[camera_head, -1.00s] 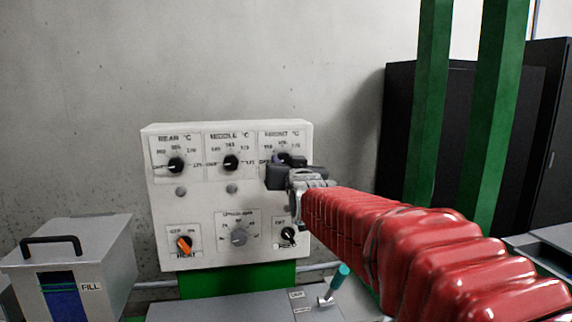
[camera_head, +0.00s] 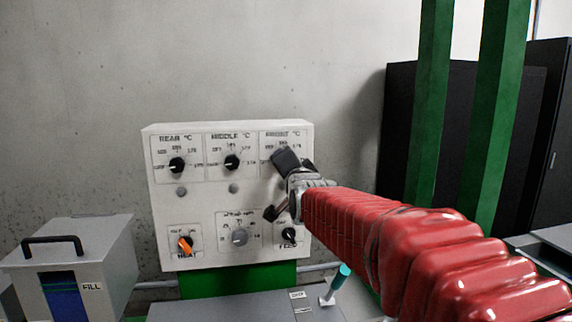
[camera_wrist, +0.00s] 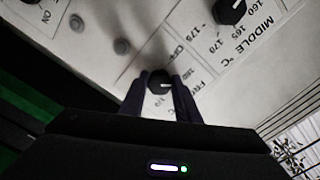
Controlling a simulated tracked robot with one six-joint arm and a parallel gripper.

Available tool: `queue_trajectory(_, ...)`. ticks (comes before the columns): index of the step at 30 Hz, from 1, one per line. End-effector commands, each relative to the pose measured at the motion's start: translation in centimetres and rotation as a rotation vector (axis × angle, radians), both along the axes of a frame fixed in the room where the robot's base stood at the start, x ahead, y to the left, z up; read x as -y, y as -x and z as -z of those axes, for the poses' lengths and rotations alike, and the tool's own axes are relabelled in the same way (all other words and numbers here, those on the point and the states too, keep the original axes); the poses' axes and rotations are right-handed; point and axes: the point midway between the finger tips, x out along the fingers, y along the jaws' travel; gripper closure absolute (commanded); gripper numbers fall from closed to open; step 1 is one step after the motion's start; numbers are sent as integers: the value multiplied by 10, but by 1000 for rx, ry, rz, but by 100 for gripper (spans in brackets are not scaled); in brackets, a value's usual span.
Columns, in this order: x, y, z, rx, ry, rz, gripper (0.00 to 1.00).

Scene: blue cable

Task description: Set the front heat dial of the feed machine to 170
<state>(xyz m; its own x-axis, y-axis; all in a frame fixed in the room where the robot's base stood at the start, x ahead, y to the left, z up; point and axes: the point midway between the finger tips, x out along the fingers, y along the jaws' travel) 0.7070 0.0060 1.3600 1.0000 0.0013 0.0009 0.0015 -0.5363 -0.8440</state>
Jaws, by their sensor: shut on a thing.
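The front heat dial (camera_wrist: 160,83) is a small black knob with a white mark, between my two fingers in the wrist view. The mark points to the right in that view, toward the right finger; the number it stands at cannot be read. My gripper (camera_wrist: 160,92) is shut on the dial. In the head view my gripper (camera_head: 285,180) is at the panel's top right section and is rolled at a slant. It hides the front dial there; only part of its scale shows. The feed machine's panel (camera_head: 210,203) is white.
The rear dial (camera_head: 177,165) and middle dial (camera_head: 232,162) are left of my gripper. Below are an orange switch (camera_head: 186,244), a grey dial (camera_head: 239,237) and a black knob (camera_head: 289,235). A teal-handled lever (camera_head: 339,277) stands below right. A grey fill box (camera_head: 101,258) is at left.

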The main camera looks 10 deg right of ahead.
Motion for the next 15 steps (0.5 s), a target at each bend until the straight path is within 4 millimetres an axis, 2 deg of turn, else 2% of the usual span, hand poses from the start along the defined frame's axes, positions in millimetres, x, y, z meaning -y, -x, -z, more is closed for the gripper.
queue_trajectory(15, 2, 0, 2, -5, -491, 5, 93)
